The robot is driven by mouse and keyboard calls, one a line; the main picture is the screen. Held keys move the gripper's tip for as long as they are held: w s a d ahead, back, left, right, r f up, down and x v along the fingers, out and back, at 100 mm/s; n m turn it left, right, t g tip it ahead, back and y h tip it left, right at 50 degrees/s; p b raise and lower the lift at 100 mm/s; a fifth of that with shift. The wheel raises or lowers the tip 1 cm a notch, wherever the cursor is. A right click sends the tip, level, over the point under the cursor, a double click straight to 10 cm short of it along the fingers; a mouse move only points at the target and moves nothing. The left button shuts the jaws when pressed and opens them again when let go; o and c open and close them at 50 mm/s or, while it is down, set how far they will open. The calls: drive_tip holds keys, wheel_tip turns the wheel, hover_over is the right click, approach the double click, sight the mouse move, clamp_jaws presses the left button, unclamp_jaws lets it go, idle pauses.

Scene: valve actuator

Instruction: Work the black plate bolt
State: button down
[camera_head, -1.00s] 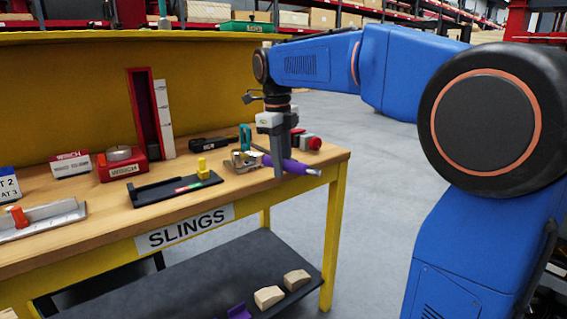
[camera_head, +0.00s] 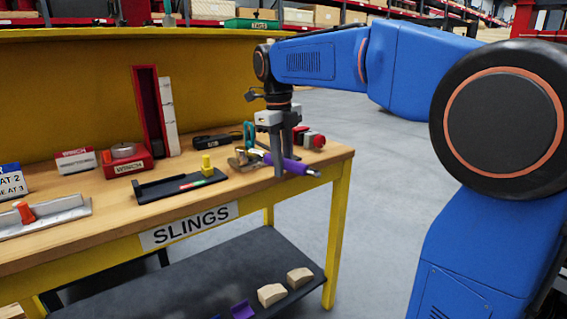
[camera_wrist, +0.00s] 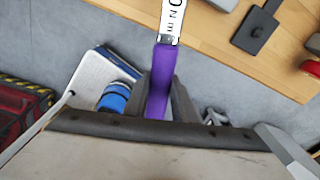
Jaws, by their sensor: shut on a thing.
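The black plate (camera_head: 158,189) lies on the wooden bench top in the head view, with a raised dark bar, a yellow knob (camera_head: 206,166) and a small red-and-green strip. My gripper (camera_head: 284,164) is to the right of it, above the bench's front right part and apart from the plate. It is shut on a purple-handled tool (camera_head: 296,167). In the wrist view the purple handle (camera_wrist: 160,85) runs between the fingers, with a white lettered label beyond it. The tool's far end in the head view is partly hidden by my fingers.
A red block with a round knob (camera_head: 313,141) stands behind my gripper near the bench's right edge. A red box (camera_head: 127,163), a tall red holder (camera_head: 147,110) and a grey tray with an orange knob (camera_head: 50,217) are left. The floor right of the bench is clear.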

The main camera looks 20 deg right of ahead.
drive_tip(key=shift+a, duration=0.25)
drive_tip(key=shift+s+a+m, duration=0.55)
drive_tip(key=shift+a+m, duration=0.3)
drive_tip(key=shift+m, duration=0.05)
drive_tip(key=shift+a, duration=0.15)
